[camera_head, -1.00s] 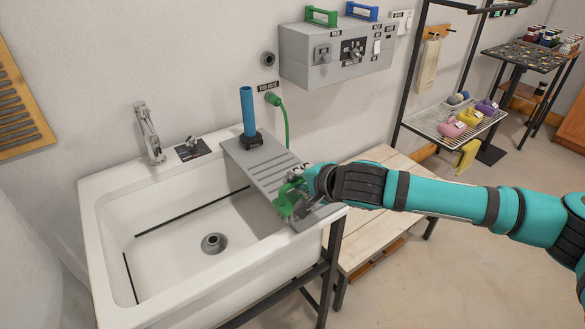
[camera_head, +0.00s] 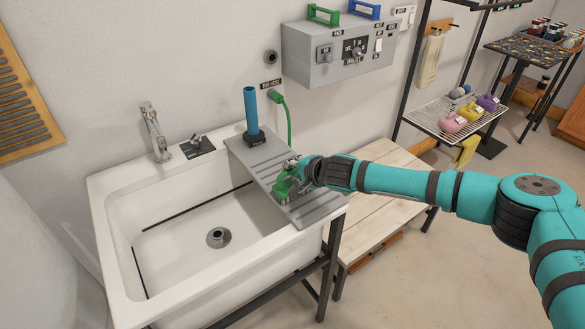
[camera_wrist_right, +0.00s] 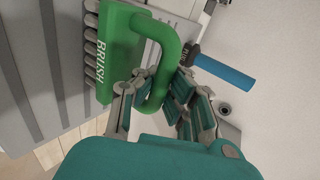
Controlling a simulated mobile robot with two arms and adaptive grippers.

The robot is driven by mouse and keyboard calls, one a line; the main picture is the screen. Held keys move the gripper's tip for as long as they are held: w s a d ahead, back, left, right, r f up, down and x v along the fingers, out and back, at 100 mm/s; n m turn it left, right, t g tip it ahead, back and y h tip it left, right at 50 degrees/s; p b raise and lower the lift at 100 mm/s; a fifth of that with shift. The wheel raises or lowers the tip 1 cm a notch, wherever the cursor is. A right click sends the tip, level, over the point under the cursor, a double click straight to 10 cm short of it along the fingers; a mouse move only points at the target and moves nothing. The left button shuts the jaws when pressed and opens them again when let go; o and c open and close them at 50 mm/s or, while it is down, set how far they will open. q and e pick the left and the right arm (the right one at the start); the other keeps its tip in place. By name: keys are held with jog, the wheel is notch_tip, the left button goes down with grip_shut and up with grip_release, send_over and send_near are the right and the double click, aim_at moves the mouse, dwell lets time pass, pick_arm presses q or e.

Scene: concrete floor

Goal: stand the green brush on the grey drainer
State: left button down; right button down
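The green brush (camera_head: 287,183) is at the front part of the grey drainer (camera_head: 268,158), which lies across the right side of the white sink. My right gripper (camera_head: 302,180) is at the brush's right side. In the right wrist view, my gripper's fingers (camera_wrist_right: 160,88) are closed about the green handle of the brush (camera_wrist_right: 120,50). The brush's grey bristles face the ribbed drainer (camera_wrist_right: 35,80). I cannot tell whether they touch it. My left gripper is not in view.
A blue cylinder (camera_head: 251,112) stands on a dark base at the drainer's back end. A green hose (camera_head: 287,115) hangs from the wall behind. The sink basin (camera_head: 190,225) is empty. A wooden bench (camera_head: 375,205) stands to the right, under my arm.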

jog(key=shift+f, duration=0.1)
jog(key=c, duration=1.5)
grip_release()
jog(key=shift+s+d+r, duration=0.1)
jog(key=shift+r, duration=0.1)
jog(key=b+v, duration=0.2)
jog(key=v, duration=0.9)
jog(key=shift+s+d+r, duration=0.15)
jog(key=shift+s+d, duration=0.05)
jog(key=shift+s, duration=0.15)
